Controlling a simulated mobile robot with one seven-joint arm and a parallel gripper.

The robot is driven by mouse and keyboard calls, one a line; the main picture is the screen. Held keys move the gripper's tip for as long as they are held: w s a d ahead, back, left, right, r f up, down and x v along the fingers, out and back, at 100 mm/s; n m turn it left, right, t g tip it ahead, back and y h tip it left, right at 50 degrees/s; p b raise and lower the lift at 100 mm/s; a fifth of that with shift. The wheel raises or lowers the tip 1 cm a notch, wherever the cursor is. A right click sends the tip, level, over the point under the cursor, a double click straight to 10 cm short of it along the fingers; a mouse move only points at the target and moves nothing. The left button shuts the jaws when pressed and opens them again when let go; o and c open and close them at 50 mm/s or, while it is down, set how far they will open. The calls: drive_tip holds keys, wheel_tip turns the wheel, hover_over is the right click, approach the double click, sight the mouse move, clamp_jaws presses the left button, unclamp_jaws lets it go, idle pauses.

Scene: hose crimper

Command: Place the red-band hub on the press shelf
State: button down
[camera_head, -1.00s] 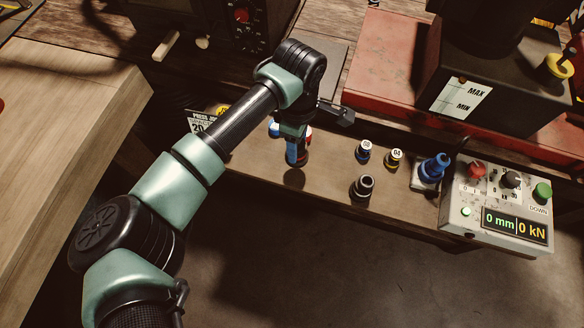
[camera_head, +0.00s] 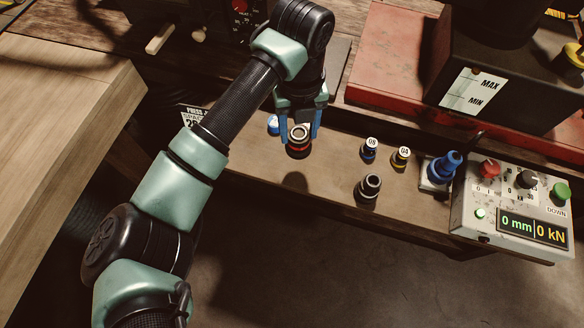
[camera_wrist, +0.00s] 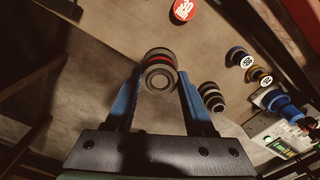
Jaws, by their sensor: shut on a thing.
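The red-band hub (camera_head: 298,142) is a dark ringed cylinder with a pale open top and a red stripe. It is held between the blue fingers of my gripper (camera_head: 302,122), above the wooden shelf (camera_head: 240,159); its shadow falls on the shelf below and apart from it. In the wrist view the hub (camera_wrist: 159,72) sits between the blue fingertips of the gripper (camera_wrist: 158,88), with its red band showing. The hub is near upright in the head view.
A plain dark hub (camera_head: 370,187), a blue-band piece marked 08 (camera_head: 369,149) and a yellow-band piece marked 04 (camera_head: 401,157) stand on the shelf to the right. Beyond are a blue fitting (camera_head: 445,166) and the control box (camera_head: 512,212). A red machine base (camera_head: 390,60) stands behind.

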drive_tip(key=n, duration=0.4)
drive_tip(key=shift+a+r+b, duration=0.1)
drive_tip(key=shift+r+b, duration=0.05)
drive_tip(key=shift+b, duration=0.25)
drive_tip(key=n, duration=0.4)
drive_tip(key=shift+a+r+n+b, duration=0.2)
drive_tip(key=shift+n+b, duration=0.1)
drive_tip(key=shift+b, duration=0.1)
drive_tip(key=n, duration=0.3)
drive_tip(key=shift+s+a+r+n+b, duration=0.15)
drive_tip(key=shift+r+n+b, duration=0.05)
drive_tip(key=shift+n+b, duration=0.2)
drive_tip(key=n, duration=0.4)
drive_tip(key=shift+s+a+r, duration=0.1)
drive_tip(key=shift+a+r, duration=0.05)
drive_tip(key=shift+a, duration=0.05)
wheel_tip(320, 180, down, 10)
drive_tip(key=shift+r, duration=0.1)
drive_tip(key=shift+c, duration=1.3)
unclamp_jaws()
drive_tip(key=shift+f, duration=0.2)
